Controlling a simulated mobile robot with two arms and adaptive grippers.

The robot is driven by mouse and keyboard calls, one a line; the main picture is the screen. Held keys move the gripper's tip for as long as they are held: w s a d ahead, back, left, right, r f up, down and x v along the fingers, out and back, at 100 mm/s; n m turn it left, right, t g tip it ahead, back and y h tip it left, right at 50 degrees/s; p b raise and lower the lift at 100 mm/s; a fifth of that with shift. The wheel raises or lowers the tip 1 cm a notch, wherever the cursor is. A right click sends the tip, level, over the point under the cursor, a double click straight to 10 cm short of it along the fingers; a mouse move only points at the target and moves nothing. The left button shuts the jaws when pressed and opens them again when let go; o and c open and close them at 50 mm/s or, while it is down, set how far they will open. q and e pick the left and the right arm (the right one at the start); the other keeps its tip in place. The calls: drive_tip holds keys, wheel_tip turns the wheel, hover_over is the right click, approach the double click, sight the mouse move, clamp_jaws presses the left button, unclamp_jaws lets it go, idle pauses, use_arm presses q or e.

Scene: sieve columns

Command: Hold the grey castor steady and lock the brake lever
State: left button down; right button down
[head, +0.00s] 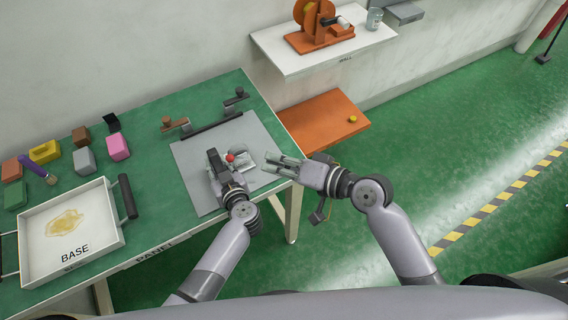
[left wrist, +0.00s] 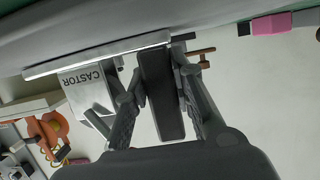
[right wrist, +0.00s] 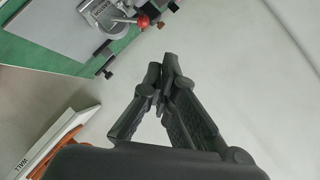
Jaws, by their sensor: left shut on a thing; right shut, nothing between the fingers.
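The grey castor (head: 246,161) sits on the grey plate (head: 190,165), and its block with the CASTOR label shows in the left wrist view (left wrist: 88,86). A lever with a red knob (head: 230,157) stands on it; the knob also shows in the right wrist view (right wrist: 143,22). My left gripper (head: 215,165) is shut on a dark bar (left wrist: 162,95) at the castor's left side. Whether the bar joins the castor is hidden. My right gripper (head: 270,160) is shut and empty, to the right of the castor and apart from the knob; its fingertips meet in the right wrist view (right wrist: 160,80).
A white tray (head: 35,218) with a yellowish patch stands at the left of the green table. Several coloured blocks and a purple-handled tool (head: 38,170) lie behind it. A dark rail (head: 212,132) runs behind the plate. An orange shelf (head: 325,118) is beyond the table's right edge.

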drive_tip(key=shift+r+v, duration=0.25)
drive_tip(key=shift+v, duration=1.3)
drive_tip(key=shift+s+a, duration=0.15)
drive_tip(key=shift+a, duration=0.05)
use_arm(q)
drive_tip(key=c, duration=1.3)
unclamp_jaws()
